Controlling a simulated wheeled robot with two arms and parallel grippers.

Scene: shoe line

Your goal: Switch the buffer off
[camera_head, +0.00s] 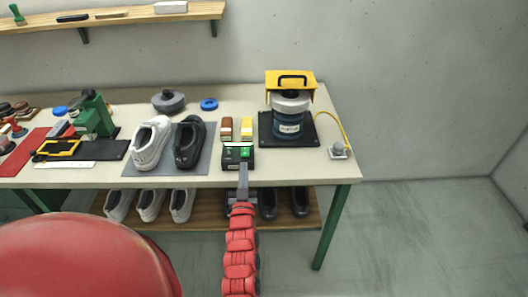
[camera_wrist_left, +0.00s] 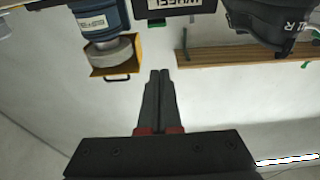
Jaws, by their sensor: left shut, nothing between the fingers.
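The buffer (camera_head: 290,115) stands on a black mat at the right of the bench, with a blue body, grey wheel and yellow guard. It also shows inverted in the wrist view (camera_wrist_left: 100,20). A black switch box (camera_head: 232,165) with a lit-looking green part (camera_head: 245,152) sits at the bench's front edge. Its label, reading "WHEEL", shows at the top of the wrist view (camera_wrist_left: 180,8). My left gripper (camera_head: 243,168) is shut and empty, its tips at the front of the box. I cannot tell whether they touch it. My right gripper is not in view.
A white shoe (camera_head: 152,142) and a black shoe (camera_head: 189,142) stand on a grey mat left of the box. A yellow cable (camera_head: 345,132) runs right of the buffer. More shoes stand on a lower shelf (camera_head: 290,222).

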